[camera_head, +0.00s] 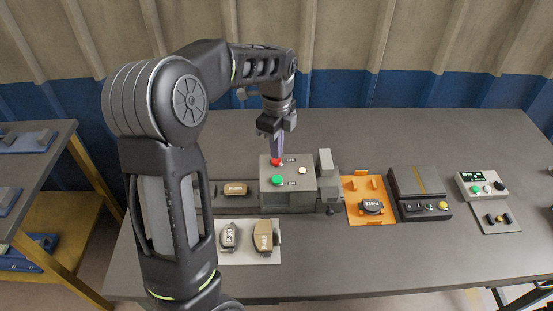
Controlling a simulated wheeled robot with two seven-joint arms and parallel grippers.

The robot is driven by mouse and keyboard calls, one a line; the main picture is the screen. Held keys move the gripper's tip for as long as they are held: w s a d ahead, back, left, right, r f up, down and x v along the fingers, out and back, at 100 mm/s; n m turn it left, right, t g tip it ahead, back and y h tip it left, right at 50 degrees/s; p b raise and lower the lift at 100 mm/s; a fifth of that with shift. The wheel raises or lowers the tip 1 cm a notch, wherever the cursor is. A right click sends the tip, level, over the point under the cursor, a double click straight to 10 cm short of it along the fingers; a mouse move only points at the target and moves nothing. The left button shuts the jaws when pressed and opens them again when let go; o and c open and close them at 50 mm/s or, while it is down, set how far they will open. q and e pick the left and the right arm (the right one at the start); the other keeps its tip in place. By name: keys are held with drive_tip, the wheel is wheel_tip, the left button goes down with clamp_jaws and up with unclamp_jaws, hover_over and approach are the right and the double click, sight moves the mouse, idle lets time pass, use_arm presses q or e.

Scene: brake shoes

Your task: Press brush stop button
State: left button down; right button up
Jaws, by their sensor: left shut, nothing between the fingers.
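A grey brush machine (289,198) stands on the table, with a red button (276,162), a green button (277,180) and a pale button (302,170) on its top panel. The red button has a small label beside it that is too small to read. My left gripper (276,155) points down with its fingers shut and empty. Its fingertips are right over the red button, at or just above it; I cannot tell whether they touch. My right gripper is out of view.
Brake pads lie on a white mat (270,253) in front, and another (235,189) sits left of the machine. An orange fixture (353,214) holds a dark part. A dark device (420,186) and a control box (482,185) stand at right. The table's back is clear.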

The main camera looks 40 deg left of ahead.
use_arm(q)
drive_tip(key=shift+f+b, duration=0.7)
drive_tip(key=shift+f, duration=0.3)
idle(0.4)
wheel_tip(320, 180, up, 7)
drive_tip(key=p, duration=0.5)
drive_tip(key=shift+p, duration=0.3)
idle(0.6)
